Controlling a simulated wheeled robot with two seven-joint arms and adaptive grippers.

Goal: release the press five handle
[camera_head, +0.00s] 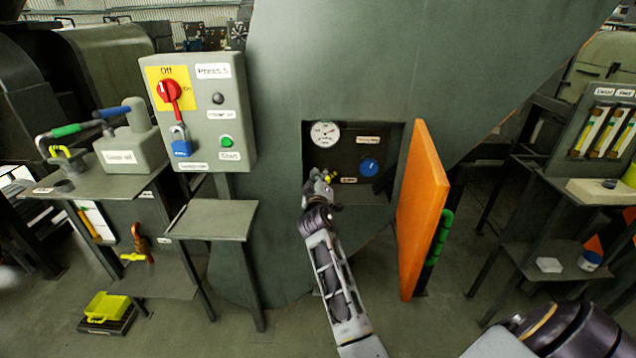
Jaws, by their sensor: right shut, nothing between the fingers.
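The Press 5 control box (200,115) stands left of the large grey press body (290,80). It carries a red rotary switch (169,91) with a blue padlock (181,146) below it. The orange door (421,205) of the recess stands open, with a green handle (440,237) on its outer side. The recess holds a gauge (324,134) and a blue knob (369,166). My right gripper (323,182) is at the recess's lower left, shut with nothing held and apart from the green handle. My left gripper is out of view.
A small grey shelf (212,220) stands below the control box. A table (95,185) with a grey canister (132,150) is at left. A rack (605,130) and low table (545,262) stand at right. The open door juts toward me, right of my arm.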

